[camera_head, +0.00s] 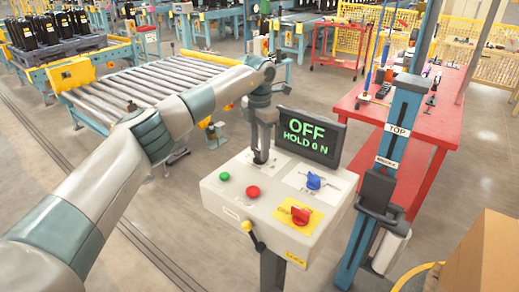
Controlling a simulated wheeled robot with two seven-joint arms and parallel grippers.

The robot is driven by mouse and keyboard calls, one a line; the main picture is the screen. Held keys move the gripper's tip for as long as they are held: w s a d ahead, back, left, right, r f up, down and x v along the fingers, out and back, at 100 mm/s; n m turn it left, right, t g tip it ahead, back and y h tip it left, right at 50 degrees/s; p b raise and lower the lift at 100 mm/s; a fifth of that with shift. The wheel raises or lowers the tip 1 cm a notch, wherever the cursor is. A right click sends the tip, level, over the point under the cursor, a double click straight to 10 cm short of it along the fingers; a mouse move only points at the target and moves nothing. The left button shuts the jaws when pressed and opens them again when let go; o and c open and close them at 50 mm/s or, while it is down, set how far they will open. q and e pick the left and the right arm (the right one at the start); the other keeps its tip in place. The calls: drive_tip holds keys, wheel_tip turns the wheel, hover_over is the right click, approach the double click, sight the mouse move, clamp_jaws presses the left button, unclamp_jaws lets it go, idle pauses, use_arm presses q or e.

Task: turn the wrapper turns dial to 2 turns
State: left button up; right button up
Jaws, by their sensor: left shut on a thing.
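A pale control box (270,205) stands on a post in the middle of the view. My left gripper (261,157) points down at its back left corner, shut on a dial that its fingers mostly hide. A white plate lies under that dial, its markings too small to read. A blue dial (313,181) sits on another white plate to the right. A red switch (300,215) sits on a yellow plate in front. A dark display (309,138) behind the box reads "OFF" and "HOLD 0 N" in green. My right gripper is out of view.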

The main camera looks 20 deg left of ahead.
use_arm(q)
drive_tip(key=shift+n+b, duration=0.3)
drive_tip(key=shift+n, duration=1.6)
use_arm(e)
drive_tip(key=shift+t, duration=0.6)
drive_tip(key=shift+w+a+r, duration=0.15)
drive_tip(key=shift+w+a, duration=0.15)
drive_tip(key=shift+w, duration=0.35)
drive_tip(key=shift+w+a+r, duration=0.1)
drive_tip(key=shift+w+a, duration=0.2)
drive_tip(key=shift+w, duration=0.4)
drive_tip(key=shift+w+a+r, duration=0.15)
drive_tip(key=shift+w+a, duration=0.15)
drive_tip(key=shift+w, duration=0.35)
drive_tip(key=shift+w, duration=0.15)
use_arm(q)
drive_tip(key=o, duration=0.8)
drive_tip(key=shift+o, duration=1.3)
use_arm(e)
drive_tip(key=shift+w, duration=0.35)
use_arm(q)
drive_tip(key=shift+r, duration=0.1)
